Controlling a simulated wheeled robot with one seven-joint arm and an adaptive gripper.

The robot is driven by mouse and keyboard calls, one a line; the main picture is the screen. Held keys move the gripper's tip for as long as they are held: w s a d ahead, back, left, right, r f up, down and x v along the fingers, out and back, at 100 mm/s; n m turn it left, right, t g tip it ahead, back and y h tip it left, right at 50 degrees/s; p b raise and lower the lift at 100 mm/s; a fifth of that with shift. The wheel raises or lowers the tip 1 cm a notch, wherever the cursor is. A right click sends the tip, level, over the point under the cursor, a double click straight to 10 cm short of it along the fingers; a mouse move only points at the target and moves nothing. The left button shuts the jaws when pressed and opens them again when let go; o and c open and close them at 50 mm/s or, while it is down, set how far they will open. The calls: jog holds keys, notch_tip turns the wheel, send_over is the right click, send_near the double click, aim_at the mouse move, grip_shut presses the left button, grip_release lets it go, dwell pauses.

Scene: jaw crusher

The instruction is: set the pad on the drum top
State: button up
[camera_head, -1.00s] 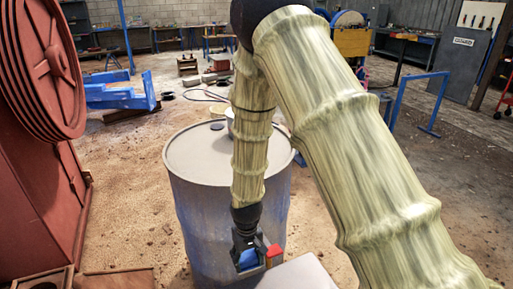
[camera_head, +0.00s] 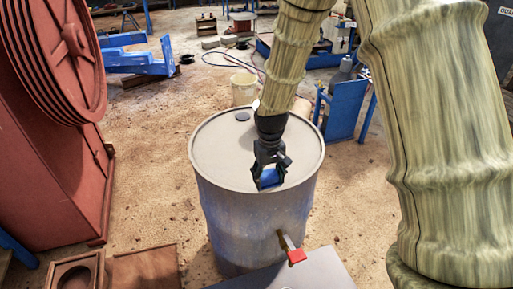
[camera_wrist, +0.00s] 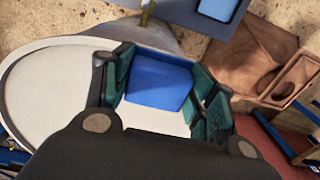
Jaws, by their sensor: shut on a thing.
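My gripper (camera_head: 270,172) is over the front right part of the grey drum top (camera_head: 222,155), pointing down. It is shut on a blue pad (camera_head: 269,178). In the wrist view the pad (camera_wrist: 158,82) sits between the two dark green-lined fingers, with the pale drum top (camera_wrist: 45,90) behind it. I cannot tell whether the pad touches the drum top or hangs just above it. The drum (camera_head: 250,220) stands upright. A dark round cap (camera_head: 242,115) lies at the top's far side.
A tap with a red handle (camera_head: 297,256) sticks out of the drum's front. A grey surface (camera_head: 310,277) lies in front, with a blue patch (camera_wrist: 216,8) on it. A red machine (camera_head: 45,170) stands left. A bucket (camera_head: 244,88) and blue stand (camera_head: 346,108) are behind.

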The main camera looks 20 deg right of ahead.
jog(key=w+p, duration=0.1)
jog(key=w, duration=0.3)
jog(key=w+f+p, duration=0.1)
jog(key=w+p, duration=0.1)
jog(key=w, duration=0.3)
jog(key=w+p, duration=0.2)
jog(key=w, duration=0.3)
jog(key=shift+w+d+f, duration=0.2)
jog(key=shift+w+d, duration=0.05)
jog(key=shift+f+p, duration=0.85)
jog(key=shift+f, duration=0.9)
jog(key=shift+f, duration=0.2)
jog(key=o, duration=0.9)
jog(key=shift+r, duration=0.25)
jog(key=shift+r+b, duration=2.25)
jog(key=shift+r, duration=3.65)
